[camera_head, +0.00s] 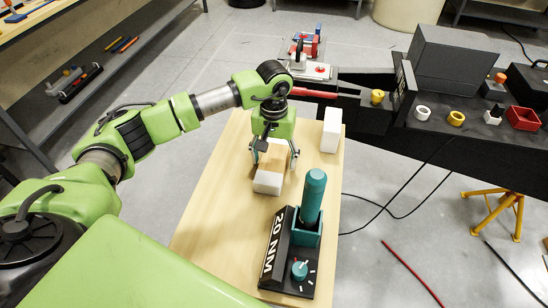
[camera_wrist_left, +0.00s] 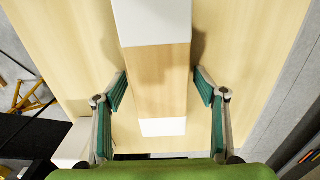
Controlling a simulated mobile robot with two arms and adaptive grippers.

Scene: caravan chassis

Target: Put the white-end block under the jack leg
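The white-end block, pale wood with white ends, lies on the wooden table; its near white end (camera_head: 268,182) shows in the head view. In the left wrist view its wooden middle (camera_wrist_left: 160,85) runs between my fingers, with a white end at each side. My left gripper (camera_head: 274,161) is open above the table, one finger on each side of the block. In the left wrist view both fingers of my left gripper (camera_wrist_left: 161,88) appear apart from it. A yellow legged stand (camera_head: 495,207) is at right under the dark chassis; I cannot tell whether it is the jack leg.
A white upright block (camera_head: 331,130) stands at the table's (camera_head: 205,225) back right. A black 20 NM holder (camera_head: 278,250) with a teal-handled tool (camera_head: 313,196) stands at the near right. The dark chassis (camera_head: 450,150) fills the right. Cables and a red rod lie on the floor.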

